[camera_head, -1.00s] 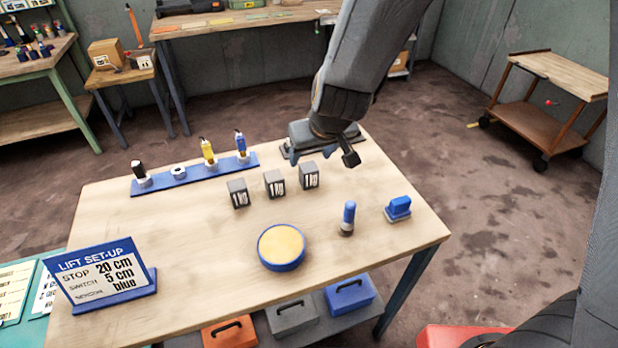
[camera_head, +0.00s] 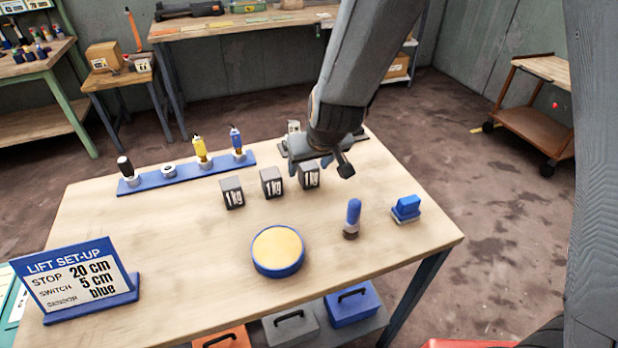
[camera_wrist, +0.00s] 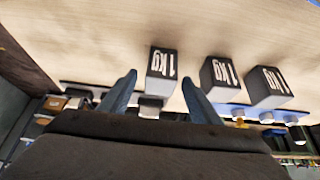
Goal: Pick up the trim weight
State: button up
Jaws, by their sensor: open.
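Three dark grey blocks marked "1 kg" stand in a row on the wooden table: left (camera_head: 232,193), middle (camera_head: 272,183) and right (camera_head: 309,177). I cannot tell from labels which is the trim weight. My gripper (camera_head: 330,167) is open and empty, above and just behind the right block. In the wrist view, its two blue-grey fingers (camera_wrist: 159,80) point towards the nearest block (camera_wrist: 161,62), which appears between their tips. The other two blocks (camera_wrist: 218,75) (camera_wrist: 268,88) lie to the right there. I see no contact.
A blue rack (camera_head: 190,174) with plugs and a ring stands behind left. A round blue-rimmed pad (camera_head: 278,250), a blue-topped peg (camera_head: 352,217) and a blue block (camera_head: 406,208) are in front. A dark plate (camera_head: 356,137) lies behind my gripper. A sign (camera_head: 77,280) stands front left.

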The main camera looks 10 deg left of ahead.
aim_at(308, 163)
jog(key=shift+w+a+f, duration=0.15)
jog(key=shift+w+f, duration=0.1)
jog(key=shift+f, duration=0.25)
grip_shut()
jog(key=shift+r, duration=0.15)
jog(key=shift+r, duration=0.1)
notch_tip(308, 163, up, 10)
jog(key=p, duration=0.9)
